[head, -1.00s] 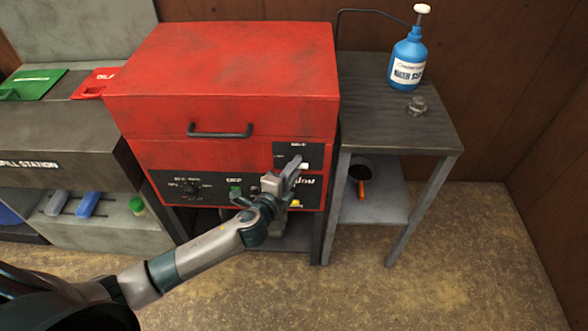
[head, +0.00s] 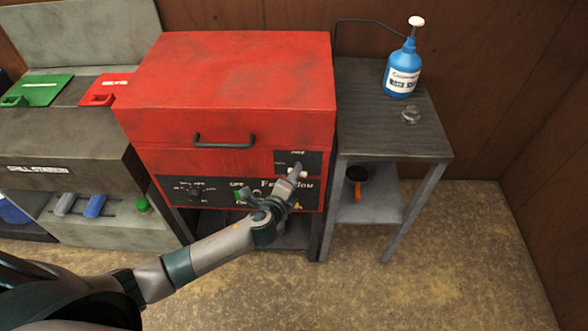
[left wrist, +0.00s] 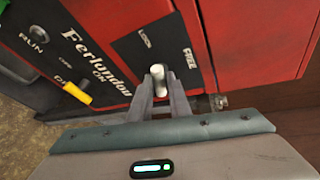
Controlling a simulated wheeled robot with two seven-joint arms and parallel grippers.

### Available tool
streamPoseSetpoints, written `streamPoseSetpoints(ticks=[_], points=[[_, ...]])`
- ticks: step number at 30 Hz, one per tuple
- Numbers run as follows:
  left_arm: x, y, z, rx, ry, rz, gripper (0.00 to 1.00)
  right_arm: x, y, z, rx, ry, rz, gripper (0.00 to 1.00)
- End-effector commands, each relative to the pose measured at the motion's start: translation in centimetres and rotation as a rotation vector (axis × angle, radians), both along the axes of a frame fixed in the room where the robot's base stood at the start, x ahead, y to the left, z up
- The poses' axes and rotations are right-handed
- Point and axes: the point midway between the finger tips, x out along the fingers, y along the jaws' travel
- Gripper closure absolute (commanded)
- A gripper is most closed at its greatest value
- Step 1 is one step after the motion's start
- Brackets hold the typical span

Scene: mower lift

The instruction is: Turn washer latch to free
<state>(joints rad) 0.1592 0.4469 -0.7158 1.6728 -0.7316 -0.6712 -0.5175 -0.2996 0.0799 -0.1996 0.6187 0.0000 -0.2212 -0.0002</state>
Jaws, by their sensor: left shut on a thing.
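The red washer (head: 215,75) stands with its lid down. On the right of its front is a dark latch plate (head: 284,156). The plate also shows in the left wrist view (left wrist: 138,50), with one label at its upper left and the word FREE at its right. The pale latch handle (left wrist: 158,76) stands between my left fingertips, below and between the two labels. My left gripper (left wrist: 160,84) is shut on this handle. In the head view my left gripper (head: 293,180) covers part of the plate's lower edge. My right gripper is in neither view.
A black lid handle (head: 223,140) is above. The side table (head: 375,130) at right holds a blue pump bottle (head: 403,70). The floor in front is clear.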

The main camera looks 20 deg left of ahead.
Motion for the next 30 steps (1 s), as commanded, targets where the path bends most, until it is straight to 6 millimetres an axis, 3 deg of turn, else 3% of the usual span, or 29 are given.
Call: streamPoseSetpoints(ticks=[1,15,30], points=[[-0.1,0.0,0.6,0.028,0.013,0.002,1.0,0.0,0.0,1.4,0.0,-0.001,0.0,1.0],[0.0,-0.5,0.9,0.424,0.127,0.002,1.0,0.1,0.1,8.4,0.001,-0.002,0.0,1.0],[0.2,-1.0,0.5,0.879,0.257,0.0,1.0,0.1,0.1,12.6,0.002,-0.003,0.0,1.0]])
